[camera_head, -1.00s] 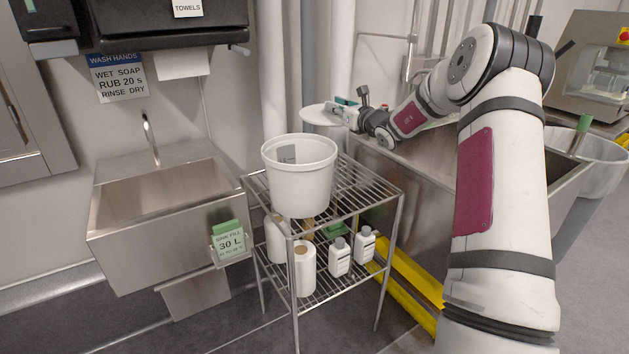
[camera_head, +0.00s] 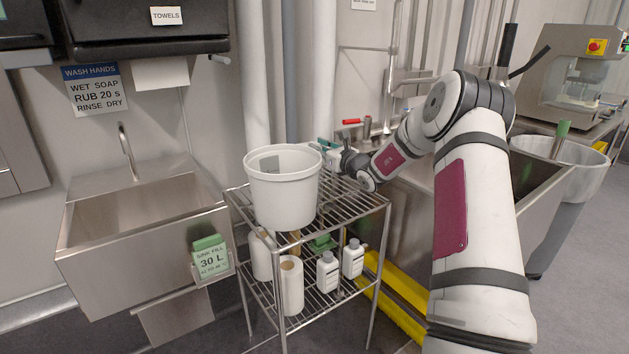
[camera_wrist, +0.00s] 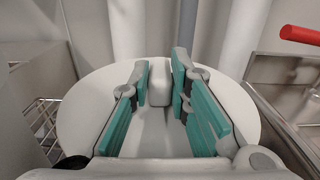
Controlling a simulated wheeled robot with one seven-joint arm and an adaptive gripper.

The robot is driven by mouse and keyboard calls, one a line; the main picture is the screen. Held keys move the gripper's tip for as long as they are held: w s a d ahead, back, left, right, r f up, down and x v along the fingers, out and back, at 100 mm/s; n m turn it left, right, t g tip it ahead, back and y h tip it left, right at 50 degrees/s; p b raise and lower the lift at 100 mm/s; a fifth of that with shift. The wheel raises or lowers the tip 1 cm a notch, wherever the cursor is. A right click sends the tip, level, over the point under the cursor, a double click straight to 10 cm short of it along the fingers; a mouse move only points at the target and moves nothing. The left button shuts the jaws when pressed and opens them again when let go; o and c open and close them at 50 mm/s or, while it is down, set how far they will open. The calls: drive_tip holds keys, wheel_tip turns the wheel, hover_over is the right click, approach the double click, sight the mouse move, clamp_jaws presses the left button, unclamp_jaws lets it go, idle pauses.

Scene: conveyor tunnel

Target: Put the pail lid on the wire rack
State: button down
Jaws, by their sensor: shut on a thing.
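The pail lid (camera_wrist: 80,110) is a flat white disc with a raised grip in its middle, seen in the wrist view. My gripper (camera_wrist: 160,75) has its teal pads shut on that grip. In the head view my gripper (camera_head: 326,150) is just behind the white pail, at the back of the wire rack (camera_head: 345,202), and the pail hides most or all of the lid. Part of the wire rack also shows left of the lid in the wrist view (camera_wrist: 42,118). I cannot tell whether the lid touches the rack.
The white pail (camera_head: 283,190) stands on the rack's top shelf. Bottles (camera_head: 328,272) and a paper roll (camera_head: 291,287) stand on the lower shelf. A hand sink (camera_head: 145,215) is at left, a steel trough (camera_head: 545,190) at right. Pipes (camera_wrist: 127,30) rise behind the lid.

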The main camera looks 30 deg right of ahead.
wheel_tip(320, 180, down, 7)
drive_tip(key=shift+f+b, duration=0.15)
drive_tip(key=shift+b, duration=0.7)
drive_tip(key=shift+f+b, duration=0.35)
drive_tip(key=shift+f, duration=0.2)
drive_tip(key=c, duration=1.5)
unclamp_jaws()
drive_tip(key=shift+f, duration=0.15)
